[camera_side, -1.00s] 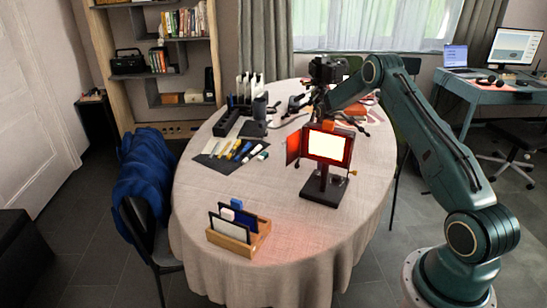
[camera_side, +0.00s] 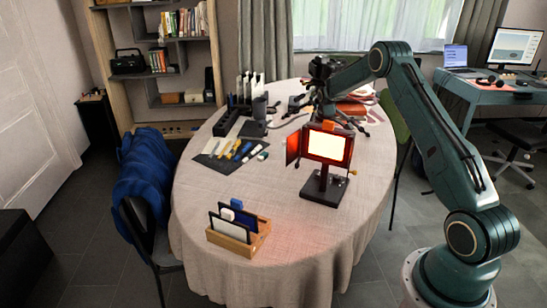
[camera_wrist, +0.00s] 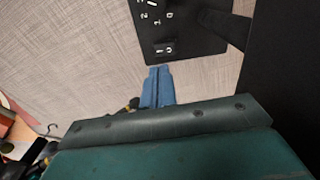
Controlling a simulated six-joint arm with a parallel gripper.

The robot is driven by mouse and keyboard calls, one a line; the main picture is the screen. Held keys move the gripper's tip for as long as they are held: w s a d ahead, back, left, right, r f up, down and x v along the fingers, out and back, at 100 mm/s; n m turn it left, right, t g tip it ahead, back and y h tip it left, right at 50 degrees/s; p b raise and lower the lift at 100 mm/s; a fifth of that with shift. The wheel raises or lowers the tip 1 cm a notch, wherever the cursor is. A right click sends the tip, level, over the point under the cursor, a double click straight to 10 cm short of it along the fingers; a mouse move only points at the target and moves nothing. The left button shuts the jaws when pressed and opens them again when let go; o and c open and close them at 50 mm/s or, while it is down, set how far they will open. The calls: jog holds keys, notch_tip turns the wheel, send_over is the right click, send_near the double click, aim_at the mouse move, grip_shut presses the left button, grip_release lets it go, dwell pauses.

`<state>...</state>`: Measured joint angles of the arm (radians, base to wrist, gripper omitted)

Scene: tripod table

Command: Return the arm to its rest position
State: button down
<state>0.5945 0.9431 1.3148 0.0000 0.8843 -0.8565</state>
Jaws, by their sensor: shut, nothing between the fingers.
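My gripper (camera_wrist: 158,72) shows its blue fingers together in the wrist view, shut and empty, pointing toward the pale tablecloth. In the side view the end of my arm is over the back of the oval table (camera_side: 290,205), behind the lit lamp panel (camera_side: 327,146); the fingertips are hard to make out there. A dark plate with white numerals (camera_wrist: 180,35) lies just beyond the fingers in the wrist view. I cannot tell whether the fingers are clear of the cloth.
A wooden rack (camera_side: 235,233) stands at the table's front. Several markers lie on a dark mat (camera_side: 215,158) at the left. A black holder (camera_side: 227,121) stands behind it. An orange-red case (camera_side: 351,108) lies at the back right. The front-right cloth is bare.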

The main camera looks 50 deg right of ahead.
jog(key=shift+r, duration=0.1)
jog(key=w+a+r+n+t+h, duration=0.1)
jog(key=w+a+r+t+h, duration=0.15)
jog(key=w+r, duration=0.85)
jog(key=s+a+r+m+t+y, duration=0.1)
jog(key=s+a+r+m+t, duration=0.1)
jog(key=s+a+r, duration=1.45)
jog(key=s+a, duration=0.4)
jog(key=s, duration=0.4)
jog(key=s+a+m+y, duration=0.1)
jog(key=s+a, duration=0.3)
jog(key=s, duration=0.4)
jog(key=s+a+m+t, duration=0.1)
jog(key=s+a, duration=0.4)
jog(key=s, duration=0.3)
jog(key=shift+s+f, duration=0.15)
jog(key=shift+f, duration=0.25)
jog(key=shift+a+y, duration=0.1)
jog(key=shift+y, duration=0.15)
